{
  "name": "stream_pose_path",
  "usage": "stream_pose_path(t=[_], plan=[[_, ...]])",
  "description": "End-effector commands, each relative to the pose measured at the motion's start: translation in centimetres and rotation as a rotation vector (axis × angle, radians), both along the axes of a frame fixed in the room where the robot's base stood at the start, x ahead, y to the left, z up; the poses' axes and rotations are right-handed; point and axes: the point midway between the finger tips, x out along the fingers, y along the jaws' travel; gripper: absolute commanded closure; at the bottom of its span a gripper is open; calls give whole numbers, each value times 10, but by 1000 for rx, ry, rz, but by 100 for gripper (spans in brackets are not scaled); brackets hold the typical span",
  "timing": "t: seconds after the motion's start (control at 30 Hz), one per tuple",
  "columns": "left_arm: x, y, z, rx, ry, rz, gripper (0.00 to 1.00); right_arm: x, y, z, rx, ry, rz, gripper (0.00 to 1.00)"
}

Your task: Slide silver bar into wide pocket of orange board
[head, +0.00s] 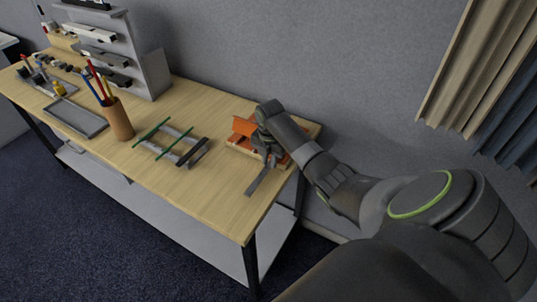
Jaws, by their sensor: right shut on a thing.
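The orange board (241,126) lies at the right end of the table, partly hidden behind my right arm and gripper. Its pockets are too small and too covered to tell apart. My right gripper (269,157) is at the board's front right side, shut on the silver bar (257,181). The bar is a thin grey strip that sticks out from the gripper toward the table's front edge. I cannot tell whether its far end touches the board. My left gripper does not show.
A rack with green rods and grey bars (170,142) lies left of the board. Further left are a brown pencil cup (118,120), a grey tray (75,117) and a grey shelf unit (150,72). The wooden table (205,200) is bare along its front right.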

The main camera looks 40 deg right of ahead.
Motion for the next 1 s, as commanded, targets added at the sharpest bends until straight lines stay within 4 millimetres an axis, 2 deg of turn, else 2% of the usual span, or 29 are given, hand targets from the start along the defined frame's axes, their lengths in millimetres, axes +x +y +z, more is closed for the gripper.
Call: stream_pose_path(t=[1.0], plan=[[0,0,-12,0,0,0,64,9,-21,1,-1,-2,0,100]])
